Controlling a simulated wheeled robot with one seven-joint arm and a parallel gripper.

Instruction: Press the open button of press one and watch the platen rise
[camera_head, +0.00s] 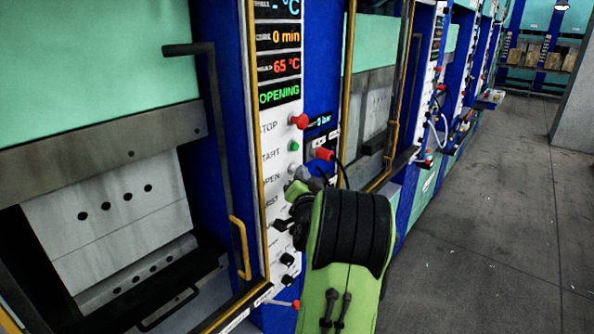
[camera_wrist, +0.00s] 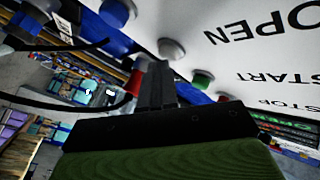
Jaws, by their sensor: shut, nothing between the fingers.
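Press one stands at the left in the head view, with its control panel (camera_head: 275,210) facing me. Its display (camera_head: 279,95) reads OPENING in green, with 65 °C and 0 min above. A pale plate with dark holes (camera_head: 110,210) hangs under the steel beam (camera_head: 100,148) in the press opening. My gripper (camera_head: 296,187) is shut and empty at the panel, by the OPEN row. In the wrist view, the fingertips (camera_wrist: 158,66) are close to the whitish open button (camera_wrist: 172,49) beside the upside-down OPEN label. I cannot tell whether they touch it.
The red stop button (camera_head: 299,121) and green start button (camera_head: 294,146) sit just above. A yellow handle (camera_head: 240,247) and yellow edge rails flank the panel. Further presses line up to the right along the wall.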

